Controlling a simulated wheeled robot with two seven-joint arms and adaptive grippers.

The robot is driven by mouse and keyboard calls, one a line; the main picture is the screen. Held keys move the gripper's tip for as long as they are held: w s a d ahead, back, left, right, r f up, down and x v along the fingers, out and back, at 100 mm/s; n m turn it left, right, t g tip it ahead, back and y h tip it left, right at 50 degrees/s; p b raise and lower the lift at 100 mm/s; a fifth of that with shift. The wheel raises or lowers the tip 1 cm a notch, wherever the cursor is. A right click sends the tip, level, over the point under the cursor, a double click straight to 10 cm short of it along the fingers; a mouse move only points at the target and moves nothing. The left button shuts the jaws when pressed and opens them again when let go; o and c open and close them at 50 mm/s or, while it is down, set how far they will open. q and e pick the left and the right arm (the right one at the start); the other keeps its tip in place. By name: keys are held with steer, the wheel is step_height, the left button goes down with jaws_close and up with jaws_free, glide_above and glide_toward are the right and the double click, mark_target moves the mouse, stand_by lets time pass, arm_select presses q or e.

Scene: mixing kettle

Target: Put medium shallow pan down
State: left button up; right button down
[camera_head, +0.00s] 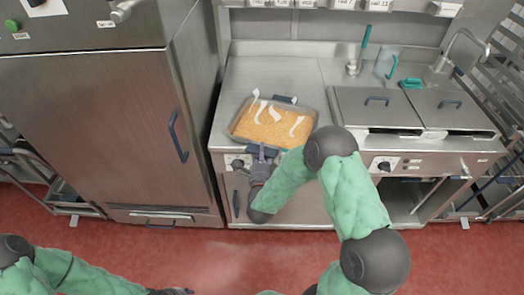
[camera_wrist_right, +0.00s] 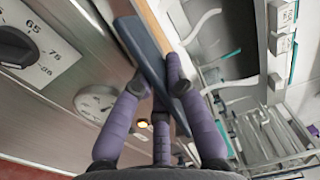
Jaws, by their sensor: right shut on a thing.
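The medium shallow pan (camera_head: 235,127) is grey and rectangular, filled with an orange-yellow food with pale strips on top. It is at the front left of the steel counter, slightly turned; I cannot tell whether it touches the surface. A dark blue handle (camera_head: 285,99) shows on its far side. My right gripper (camera_head: 262,153) is shut on the near handle, at the counter's front edge. In the right wrist view, the purple fingers (camera_wrist_right: 157,85) close around the dark blue handle (camera_wrist_right: 143,50). My left gripper (camera_head: 178,291) is at the bottom edge, low over the floor; its fingers are unclear.
Two lidded kettle wells (camera_head: 376,106) fill the counter's right side. Behind them are a green-handled tool (camera_head: 365,40), a green brush (camera_head: 411,83) and a tap (camera_head: 465,45). A tall steel cabinet (camera_head: 85,125) stands left. Bare counter (camera_head: 270,72) lies behind the pan.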

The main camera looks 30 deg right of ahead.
steer(key=c, duration=1.5)
jaws_free()
steer(key=shift+o, duration=1.2)
